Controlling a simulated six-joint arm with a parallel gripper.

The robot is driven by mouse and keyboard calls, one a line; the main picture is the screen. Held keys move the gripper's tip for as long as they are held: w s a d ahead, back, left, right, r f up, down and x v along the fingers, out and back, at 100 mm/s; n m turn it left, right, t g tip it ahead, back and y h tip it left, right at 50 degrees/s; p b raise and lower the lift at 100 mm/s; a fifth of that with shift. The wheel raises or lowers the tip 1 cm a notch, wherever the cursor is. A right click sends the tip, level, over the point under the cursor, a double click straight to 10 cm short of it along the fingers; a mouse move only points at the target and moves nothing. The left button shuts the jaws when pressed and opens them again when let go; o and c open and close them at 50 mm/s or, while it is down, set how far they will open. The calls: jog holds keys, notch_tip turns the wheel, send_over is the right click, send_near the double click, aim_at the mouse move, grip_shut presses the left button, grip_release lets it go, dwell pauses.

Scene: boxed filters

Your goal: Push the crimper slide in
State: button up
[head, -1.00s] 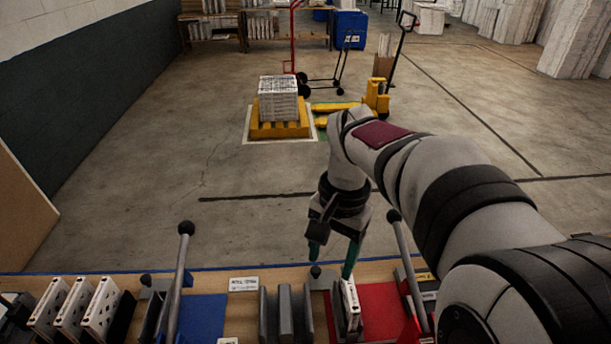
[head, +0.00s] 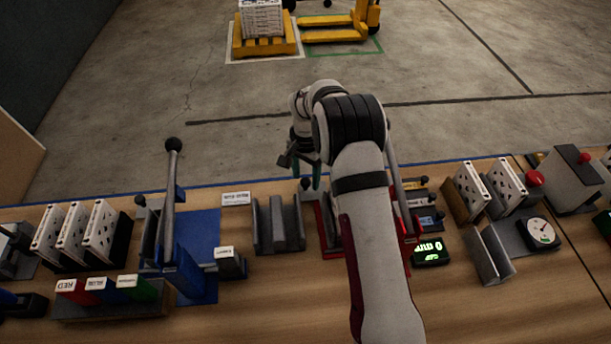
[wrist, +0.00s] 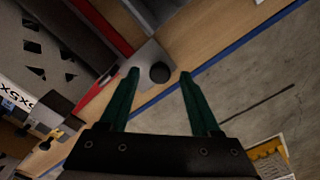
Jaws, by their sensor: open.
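The red crimper station (head: 327,241) is on the bench, partly hidden behind my arm in the head view. Its slide appears to be the grey plate with a round black knob (wrist: 160,73); the knob (head: 305,184) also shows at the station's far side in the head view. My gripper (head: 304,170) is open, its green fingers at the bench's far edge. In the wrist view the knob appears between the fingertips; contact cannot be told. A white filter with triangular cutouts (wrist: 35,60) is at the left of the wrist view, beside the station's red edge.
A blue station (head: 205,232) with a tall lever (head: 171,190) stands left. A grey slotted holder (head: 278,228) is between the stations. A green-lit display (head: 430,250), a gauge (head: 541,232) and white filters (head: 507,183) are right. Open floor lies beyond the bench.

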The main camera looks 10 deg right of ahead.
jog(key=shift+f, duration=0.35)
grip_shut()
dwell(1.2)
